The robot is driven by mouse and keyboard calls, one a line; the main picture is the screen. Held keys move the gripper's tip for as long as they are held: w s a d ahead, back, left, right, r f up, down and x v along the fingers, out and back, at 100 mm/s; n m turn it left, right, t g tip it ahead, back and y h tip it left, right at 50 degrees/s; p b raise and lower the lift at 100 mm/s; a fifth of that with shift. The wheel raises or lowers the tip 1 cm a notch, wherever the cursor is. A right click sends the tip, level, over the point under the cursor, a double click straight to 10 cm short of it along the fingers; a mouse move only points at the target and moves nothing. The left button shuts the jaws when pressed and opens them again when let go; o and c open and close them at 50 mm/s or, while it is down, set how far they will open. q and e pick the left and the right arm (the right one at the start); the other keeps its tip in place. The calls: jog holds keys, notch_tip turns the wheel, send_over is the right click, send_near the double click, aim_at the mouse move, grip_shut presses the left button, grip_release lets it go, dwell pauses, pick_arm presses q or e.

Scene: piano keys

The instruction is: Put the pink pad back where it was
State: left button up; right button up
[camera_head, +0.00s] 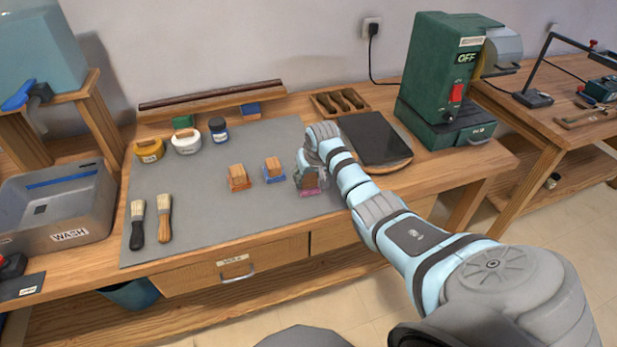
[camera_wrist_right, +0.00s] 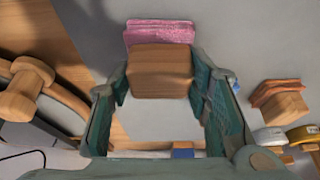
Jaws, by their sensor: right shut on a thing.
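The pink pad (camera_head: 309,193) has a wooden block handle and shows at the front right part of the grey mat (camera_head: 215,220). My right gripper (camera_head: 308,177) is over it, fingers down. In the right wrist view the fingers (camera_wrist_right: 160,84) are shut on the wooden block of the pink pad (camera_wrist_right: 160,33), with the pink face beyond the fingertips. I cannot tell whether the pad touches the mat or hangs just above it. My left gripper is not in view.
A blue pad (camera_head: 274,170) and an orange pad (camera_head: 239,178) stand left of the gripper. Two brushes (camera_head: 164,220) lie further left. Jars (camera_head: 187,141) stand behind. A dark slab (camera_head: 376,137) and a green machine (camera_head: 440,85) are right. The mat's middle front is clear.

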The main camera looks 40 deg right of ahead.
jog(key=o, duration=1.4)
jog(key=shift+f, duration=0.1)
jog(key=shift+o, duration=0.2)
jog(key=shift+r, duration=0.4)
jog(key=p+v, duration=0.3)
jog(key=v, duration=0.8)
jog(key=shift+s+r+p, duration=0.2)
jog(key=shift+r+p, duration=0.05)
jog(key=shift+p, duration=0.1)
